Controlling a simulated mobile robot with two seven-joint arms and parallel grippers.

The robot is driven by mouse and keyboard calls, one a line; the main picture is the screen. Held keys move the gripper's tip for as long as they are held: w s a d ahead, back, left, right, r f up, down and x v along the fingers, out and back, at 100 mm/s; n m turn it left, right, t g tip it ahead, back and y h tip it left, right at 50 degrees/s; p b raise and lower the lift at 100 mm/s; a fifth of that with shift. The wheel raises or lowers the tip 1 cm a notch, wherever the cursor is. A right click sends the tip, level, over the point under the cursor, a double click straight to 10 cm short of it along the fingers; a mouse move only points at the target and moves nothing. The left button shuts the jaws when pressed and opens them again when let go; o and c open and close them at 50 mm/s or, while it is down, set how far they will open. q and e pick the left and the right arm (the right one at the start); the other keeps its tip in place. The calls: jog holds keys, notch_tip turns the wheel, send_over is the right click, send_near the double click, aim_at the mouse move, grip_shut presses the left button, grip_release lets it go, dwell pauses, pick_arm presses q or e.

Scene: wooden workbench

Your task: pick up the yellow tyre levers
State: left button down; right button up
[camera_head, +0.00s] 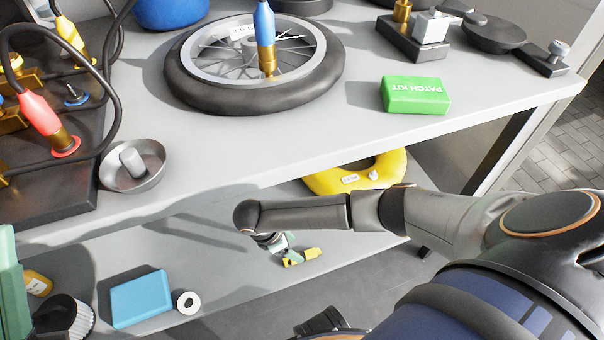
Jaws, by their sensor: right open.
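The yellow tyre levers (302,257) appear as a small yellow piece on the lower shelf, just beyond the end of my right arm. Part of them may be hidden. My right gripper (273,242) points down below the forearm, close to the left of the yellow piece. It is open. The forearm hides much of it, and I cannot tell whether it touches the levers.
The upper bench holds a wheel (185,88), a green patch kit box (415,95) and a metal bowl (152,178). The lower shelf holds a yellow ring (392,168), a blue box (140,298) and a white ring (188,311). The upper bench edge overhangs the lower shelf.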

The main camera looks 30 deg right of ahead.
aim_at(303, 255)
jog(key=b+x, duration=0.4)
jog(key=x, duration=0.2)
jog(key=shift+f, duration=0.4)
jog(key=shift+r, duration=0.1)
jog(key=shift+c, duration=0.5)
grip_shut()
